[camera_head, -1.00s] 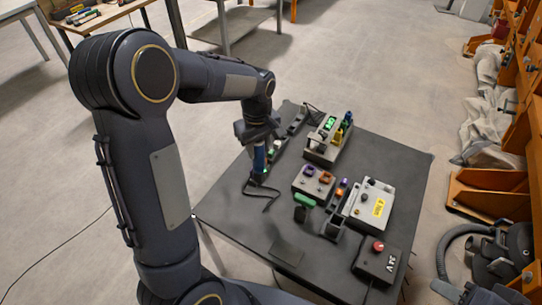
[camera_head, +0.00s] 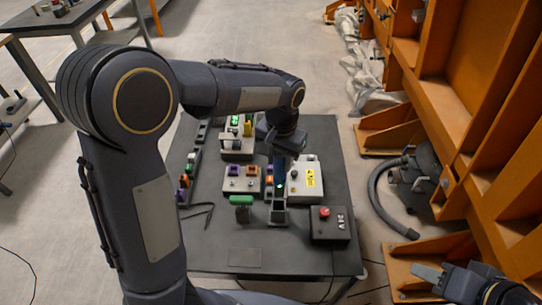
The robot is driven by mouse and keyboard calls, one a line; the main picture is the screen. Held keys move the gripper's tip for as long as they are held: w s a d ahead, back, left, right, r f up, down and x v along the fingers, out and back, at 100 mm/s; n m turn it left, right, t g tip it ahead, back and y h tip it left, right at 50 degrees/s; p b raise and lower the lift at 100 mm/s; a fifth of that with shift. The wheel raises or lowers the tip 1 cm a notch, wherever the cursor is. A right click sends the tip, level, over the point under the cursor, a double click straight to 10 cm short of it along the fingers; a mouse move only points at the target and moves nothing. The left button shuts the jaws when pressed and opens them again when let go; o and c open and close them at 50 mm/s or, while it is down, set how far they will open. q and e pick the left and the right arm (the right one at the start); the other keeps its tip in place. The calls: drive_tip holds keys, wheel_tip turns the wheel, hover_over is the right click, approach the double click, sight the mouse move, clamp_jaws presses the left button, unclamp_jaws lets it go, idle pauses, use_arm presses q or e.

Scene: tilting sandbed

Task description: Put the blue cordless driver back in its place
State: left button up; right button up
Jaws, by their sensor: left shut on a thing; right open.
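My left gripper (camera_head: 283,152) points down over the right part of the black table and is shut on the blue driver (camera_head: 280,172). The driver hangs upright just above or in a dark holder (camera_head: 279,212); I cannot tell whether its lower end touches it. The gripper and arm hide part of the driver and what lies behind. My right gripper (camera_head: 428,273) is at the lower right, open and away from the table.
A grey box with a yellow label (camera_head: 310,178) stands close right of the driver. A red-button box (camera_head: 329,224) is at front right, a green-topped item (camera_head: 241,201) to the left. A box with purple and orange parts (camera_head: 241,178) stands behind that. The front-left table (camera_head: 230,258) is mostly clear.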

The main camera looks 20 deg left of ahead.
sight(280, 169)
idle(0.4)
use_arm(q)
drive_tip(key=shift+f+b, duration=1.5)
drive_tip(key=shift+f, duration=0.7)
drive_tip(key=shift+f+b, duration=2.7)
drive_tip(key=shift+f, duration=1.1)
drive_tip(key=o, duration=1.6)
drive_tip(key=shift+r, duration=0.1)
drive_tip(key=shift+r+p, duration=3.3)
drive_tip(key=shift+r, duration=0.65)
